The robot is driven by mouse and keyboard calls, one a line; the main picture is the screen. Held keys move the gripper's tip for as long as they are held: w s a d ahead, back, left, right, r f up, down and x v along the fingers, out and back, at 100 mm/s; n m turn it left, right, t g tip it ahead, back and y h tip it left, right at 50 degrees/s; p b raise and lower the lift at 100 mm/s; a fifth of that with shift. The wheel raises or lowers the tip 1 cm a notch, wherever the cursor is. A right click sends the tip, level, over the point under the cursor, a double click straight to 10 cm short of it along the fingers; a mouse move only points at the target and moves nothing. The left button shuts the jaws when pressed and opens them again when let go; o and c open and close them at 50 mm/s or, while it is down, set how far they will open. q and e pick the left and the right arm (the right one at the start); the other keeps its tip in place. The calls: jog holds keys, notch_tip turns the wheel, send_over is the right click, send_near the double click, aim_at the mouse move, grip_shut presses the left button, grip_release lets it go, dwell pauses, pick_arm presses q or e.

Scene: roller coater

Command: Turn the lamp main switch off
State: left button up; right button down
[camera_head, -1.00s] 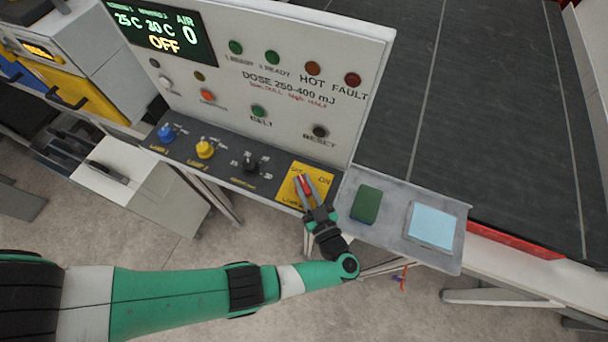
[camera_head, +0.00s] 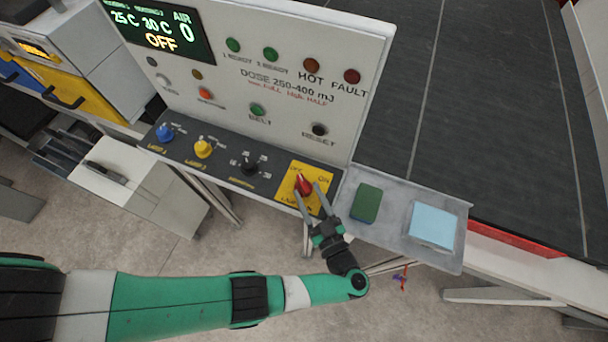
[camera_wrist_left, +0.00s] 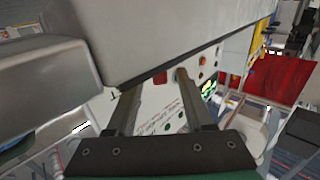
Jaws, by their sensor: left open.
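The lamp main switch is a red rotary knob (camera_head: 304,184) on a yellow plate (camera_head: 289,193) at the right end of the dark control ledge. Its tip leans up and left, toward the OFF side; ON is printed at the right. My left gripper (camera_head: 309,190) is open, with its fingers spread on either side of the knob; I cannot tell whether they touch it. In the left wrist view, both fingers (camera_wrist_left: 157,82) show apart, with a small red patch between them that I cannot identify surely. My right gripper is not in view.
Left of the switch are a black selector (camera_head: 250,162), a yellow knob (camera_head: 203,149) and a blue knob (camera_head: 165,133). The upright panel's display (camera_head: 160,29) reads OFF. A tray (camera_head: 389,232) at right holds a green pad (camera_head: 366,203) and a light-blue block (camera_head: 433,226).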

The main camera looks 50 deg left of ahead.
pick_arm(q)
jog(key=b+v, duration=0.1)
jog(key=v, duration=0.6)
jog(key=shift+d, duration=0.4)
